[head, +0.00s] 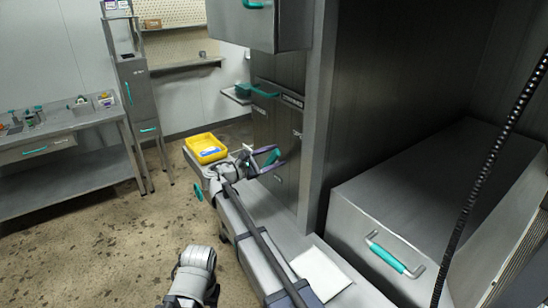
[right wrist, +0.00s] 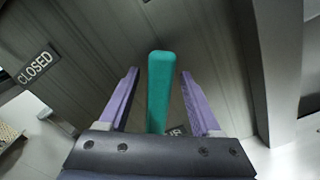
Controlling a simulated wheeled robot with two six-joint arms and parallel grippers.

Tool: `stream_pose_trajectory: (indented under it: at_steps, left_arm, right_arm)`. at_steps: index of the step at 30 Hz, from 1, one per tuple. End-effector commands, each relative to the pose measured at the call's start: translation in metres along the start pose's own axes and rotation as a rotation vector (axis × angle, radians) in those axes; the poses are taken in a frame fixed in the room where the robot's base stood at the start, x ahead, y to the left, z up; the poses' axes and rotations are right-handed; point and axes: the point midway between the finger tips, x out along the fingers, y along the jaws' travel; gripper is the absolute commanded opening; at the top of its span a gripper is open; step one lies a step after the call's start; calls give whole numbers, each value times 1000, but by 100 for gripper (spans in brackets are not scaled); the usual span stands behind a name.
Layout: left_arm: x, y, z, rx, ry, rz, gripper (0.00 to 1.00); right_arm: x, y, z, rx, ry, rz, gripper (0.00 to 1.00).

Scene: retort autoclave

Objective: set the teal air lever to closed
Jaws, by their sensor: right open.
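The teal lever (right wrist: 160,90) stands upright in the right wrist view, between the two purple fingers of my right gripper (right wrist: 158,90). The fingers are open, with a gap on each side of the lever. In the head view my right gripper (head: 268,162) is at the grey panel, with the teal lever (head: 273,156) between its fingers. A CLOSED label (right wrist: 38,67) is on the panel to the left in the wrist view. Another label (right wrist: 174,131) behind the lever is mostly hidden by it and the gripper. My left gripper's fingers do not show.
A yellow bin (head: 206,148) stands just left of my right gripper. A large steel box (head: 430,200) with a teal handle (head: 390,257) fills the right. A steel table (head: 70,130) stands at the left. The floor between is clear.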

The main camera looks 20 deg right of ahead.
Motion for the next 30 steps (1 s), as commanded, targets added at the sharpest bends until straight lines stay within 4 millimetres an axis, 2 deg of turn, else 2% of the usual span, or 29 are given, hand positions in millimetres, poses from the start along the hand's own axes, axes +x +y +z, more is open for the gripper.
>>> stream_pose_trajectory:
  at_steps: [6, 23, 30]
  left_arm:
    - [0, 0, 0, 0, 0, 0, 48]
    - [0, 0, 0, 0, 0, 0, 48]
    - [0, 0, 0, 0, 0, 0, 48]
  right_arm:
    - [0, 0, 0, 0, 0, 0, 63]
    - [0, 0, 0, 0, 0, 0, 0]
    - [0, 0, 0, 0, 0, 0, 0]
